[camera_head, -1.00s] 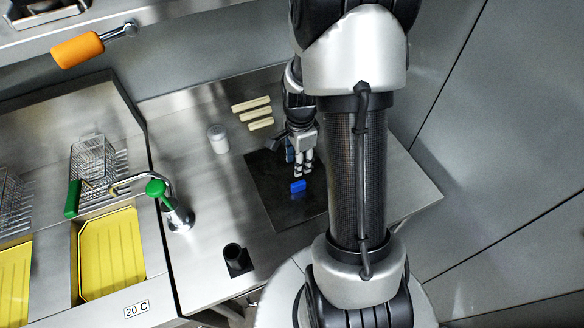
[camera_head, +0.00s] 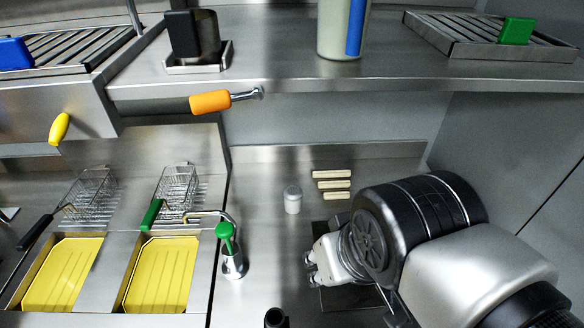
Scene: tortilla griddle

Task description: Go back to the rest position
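My gripper (camera_head: 312,267) is at the lower right of the head view, left of my folded black and silver arm. It is over the near left part of the dark griddle plate (camera_head: 345,298). Its fingertips are small and partly turned away, so I cannot tell if they are open or shut. I see nothing held in it. My arm hides much of the plate, and the blue object seen on it earlier does not show.
Three pale strips (camera_head: 332,185) and a white jar (camera_head: 292,199) lie beyond the plate. A green-handled tap (camera_head: 230,250) and yellow fryers (camera_head: 160,275) are to the left. An orange-handled bar (camera_head: 210,102) and a steel shelf (camera_head: 300,75) are above.

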